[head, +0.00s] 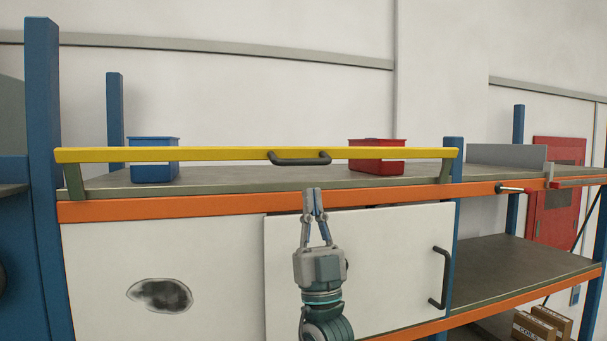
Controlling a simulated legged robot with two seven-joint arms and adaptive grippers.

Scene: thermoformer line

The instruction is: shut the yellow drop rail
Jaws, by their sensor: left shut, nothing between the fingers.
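The yellow drop rail (190,154) runs level across the front of the upper shelf, between the blue posts, on short grey-green end brackets. A dark handle (300,159) sits near its middle, slightly right. My left gripper (312,192) points up, below the handle and in front of the orange beam and white panel. Its fingers are together and empty, and a gap shows between the fingertips and the handle. My right gripper is not in view.
A blue bin (154,172) and a red bin (377,168) stand on the grey shelf (250,180) behind the rail. A white cabinet door (400,260) with a dark handle is below. Cardboard boxes (541,325) sit at lower right.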

